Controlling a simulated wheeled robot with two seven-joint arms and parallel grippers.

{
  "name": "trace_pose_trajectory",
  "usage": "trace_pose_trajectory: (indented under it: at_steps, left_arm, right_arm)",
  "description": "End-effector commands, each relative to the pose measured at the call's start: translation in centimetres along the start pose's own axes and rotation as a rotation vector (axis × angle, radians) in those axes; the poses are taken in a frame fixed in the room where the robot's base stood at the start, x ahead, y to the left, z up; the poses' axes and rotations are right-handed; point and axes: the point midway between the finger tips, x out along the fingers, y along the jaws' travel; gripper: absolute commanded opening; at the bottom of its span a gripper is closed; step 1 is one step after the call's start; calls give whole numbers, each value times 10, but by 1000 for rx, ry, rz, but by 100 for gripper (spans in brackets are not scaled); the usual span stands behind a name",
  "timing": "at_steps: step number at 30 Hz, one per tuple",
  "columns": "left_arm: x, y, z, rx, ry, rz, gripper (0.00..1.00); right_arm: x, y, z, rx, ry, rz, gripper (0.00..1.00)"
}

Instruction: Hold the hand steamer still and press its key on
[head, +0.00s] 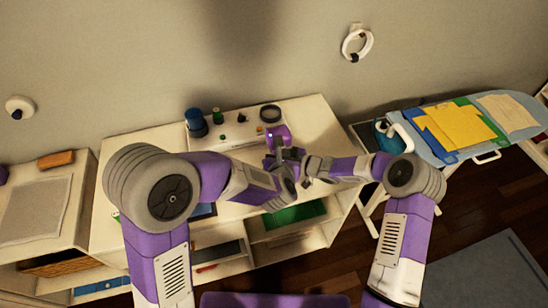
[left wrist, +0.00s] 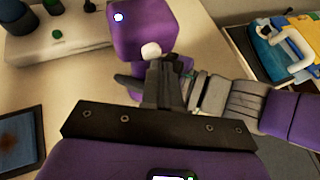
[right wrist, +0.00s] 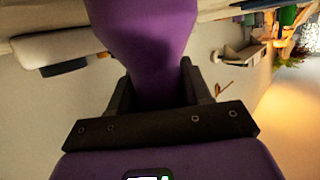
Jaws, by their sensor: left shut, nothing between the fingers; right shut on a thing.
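The purple hand steamer (head: 279,134) is held above the white table in the head view. Its blocky head (left wrist: 138,28) fills the top of the left wrist view, with a small bright blue-white spot and a round white key on it. My right gripper (right wrist: 158,88) is shut on the steamer's purple handle (right wrist: 145,45). My left gripper (left wrist: 160,68) is shut and empty, its fingertips just below the white key. Whether they touch the key I cannot tell. In the head view, the two grippers meet close together and hide the handle.
A white panel (head: 238,132) with a blue cylinder (head: 196,121) and small knobs stands behind on the table. An ironing board (head: 430,146) with folded cloths is at the right. Open shelves with a green bin (head: 295,214) lie below the table top.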

Motion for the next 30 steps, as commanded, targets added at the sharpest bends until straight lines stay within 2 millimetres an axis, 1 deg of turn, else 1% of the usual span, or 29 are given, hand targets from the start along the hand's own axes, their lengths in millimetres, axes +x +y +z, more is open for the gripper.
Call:
trace_pose_trajectory:
  at_steps: [4,13,21,30]
  left_arm:
    - [4,2,2,-1,0,1,0]
    - [4,2,2,0,0,1,0]
    - [-3,-1,-2,0,1,0,0]
    - [-5,-2,-3,0,0,0,0]
  right_arm:
    - [0,0,0,0,0,0,0]
    - [0,0,0,-1,0,0,0]
    - [0,0,0,-1,0,0,0]
    - [0,0,0,0,0,0,0]
